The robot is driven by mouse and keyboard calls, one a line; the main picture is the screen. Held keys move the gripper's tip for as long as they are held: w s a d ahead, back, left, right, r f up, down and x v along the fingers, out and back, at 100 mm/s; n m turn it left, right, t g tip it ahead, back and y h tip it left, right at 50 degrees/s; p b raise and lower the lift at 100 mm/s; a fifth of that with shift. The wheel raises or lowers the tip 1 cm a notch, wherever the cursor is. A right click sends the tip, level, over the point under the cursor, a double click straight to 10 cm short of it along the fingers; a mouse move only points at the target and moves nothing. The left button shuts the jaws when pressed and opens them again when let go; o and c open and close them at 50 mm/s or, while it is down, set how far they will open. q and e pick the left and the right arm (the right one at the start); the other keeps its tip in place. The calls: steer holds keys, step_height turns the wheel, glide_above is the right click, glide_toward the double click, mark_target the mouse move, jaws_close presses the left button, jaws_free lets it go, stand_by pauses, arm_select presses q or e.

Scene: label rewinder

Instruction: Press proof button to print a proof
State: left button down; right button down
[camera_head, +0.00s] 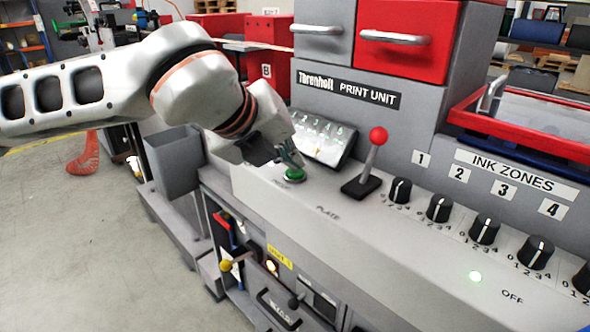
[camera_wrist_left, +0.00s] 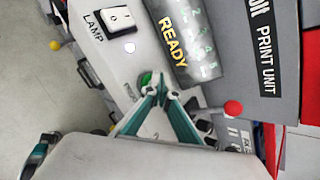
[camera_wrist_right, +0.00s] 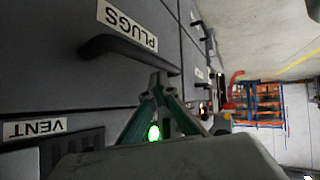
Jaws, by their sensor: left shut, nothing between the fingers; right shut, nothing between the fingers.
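The green button (camera_head: 293,176) sits on the sloping grey panel, with a label beside it that I cannot read clearly. It also shows in the left wrist view (camera_wrist_left: 146,79), partly hidden behind the fingertips. My left gripper (camera_head: 297,162) is shut and empty, its tips right at the button; I cannot tell whether they touch it. It also shows in the left wrist view (camera_wrist_left: 163,94). A dark display (camera_head: 322,138) stands behind the button and reads READY in the left wrist view. My right gripper (camera_wrist_right: 157,84) is shut and empty, seen only in the right wrist view.
A red-knobbed lever (camera_head: 371,160) stands right of the button, followed by several black ink knobs (camera_head: 439,207). A white LAMP switch (camera_wrist_left: 115,18) shows in the left wrist view. A dark handle (camera_wrist_right: 125,50) by the PLUGS label lies close to my right gripper.

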mark_target(292, 172)
arm_select(q)
steer(key=shift+f, duration=0.35)
arm_select(e)
steer(key=shift+s+f, duration=0.15)
steer(key=shift+f, duration=0.1)
arm_select(q)
steer(key=shift+r, duration=1)
arm_select(e)
steer(key=shift+r, duration=0.2)
arm_select(q)
steer(key=shift+r+p, duration=0.6)
steer(key=shift+r, duration=0.3)
arm_select(e)
steer(key=shift+r, duration=0.25)
arm_select(q)
steer(key=shift+r+p, duration=0.3)
steer(key=shift+r, duration=0.55)
arm_select(e)
steer(key=shift+r, duration=0.4)
arm_select(q)
steer(key=shift+r+p, duration=0.35)
steer(key=shift+r, duration=0.45)
arm_select(e)
steer(key=shift+w+r, duration=0.4)
steer(key=shift+r, duration=0.3)
steer(key=shift+w+r, duration=0.1)
steer(key=shift+w, duration=0.1)
